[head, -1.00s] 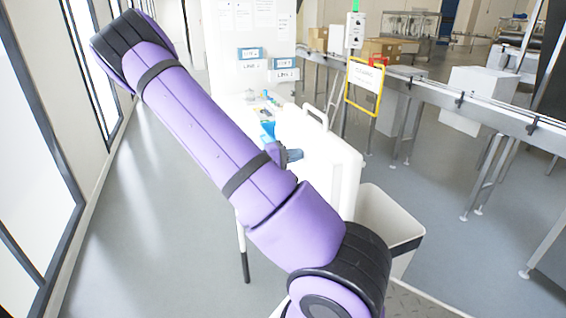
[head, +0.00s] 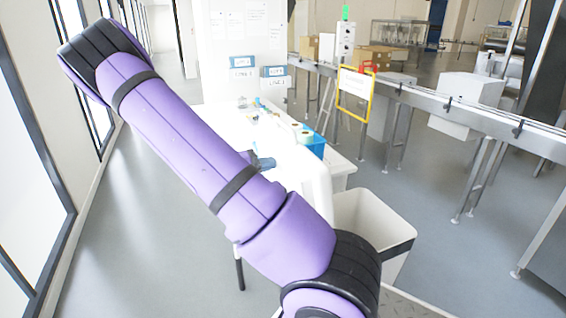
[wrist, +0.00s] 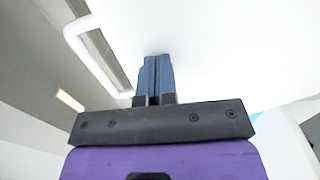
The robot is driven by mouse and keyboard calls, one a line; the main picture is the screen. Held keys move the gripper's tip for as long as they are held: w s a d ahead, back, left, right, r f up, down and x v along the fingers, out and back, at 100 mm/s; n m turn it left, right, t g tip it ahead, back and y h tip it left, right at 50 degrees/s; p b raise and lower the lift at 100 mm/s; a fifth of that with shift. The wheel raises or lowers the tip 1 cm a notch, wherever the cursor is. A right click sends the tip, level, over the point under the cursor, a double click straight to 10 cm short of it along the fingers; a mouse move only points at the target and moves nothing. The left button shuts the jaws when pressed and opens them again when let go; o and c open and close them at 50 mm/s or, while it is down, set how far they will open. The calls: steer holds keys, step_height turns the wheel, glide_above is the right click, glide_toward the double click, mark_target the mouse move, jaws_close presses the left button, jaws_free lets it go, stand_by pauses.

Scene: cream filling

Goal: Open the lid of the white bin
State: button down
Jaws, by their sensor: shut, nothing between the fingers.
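The white bin (head: 378,222) stands right of my arm in the head view, with a dark band around it and its open inside showing. A white panel (head: 317,188), which looks like its lid, is raised on the bin's left side, partly hidden by my arm. In the wrist view a broad white surface (wrist: 230,50) with a white bar handle (wrist: 82,50) fills the upper part. My gripper (wrist: 157,62) is shut and empty, its blue fingers against or close to that surface; contact is unclear. It also shows in the head view (head: 264,163), left of the panel.
A white table (head: 225,125) with small items and a blue box (head: 312,142) is behind the panel. A conveyor (head: 440,105) runs along the right, with a yellow-framed sign (head: 355,92) before it. Grey floor is clear at left (head: 140,230).

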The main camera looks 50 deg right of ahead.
steer(key=v, duration=0.6)
steer(key=shift+a, duration=0.25)
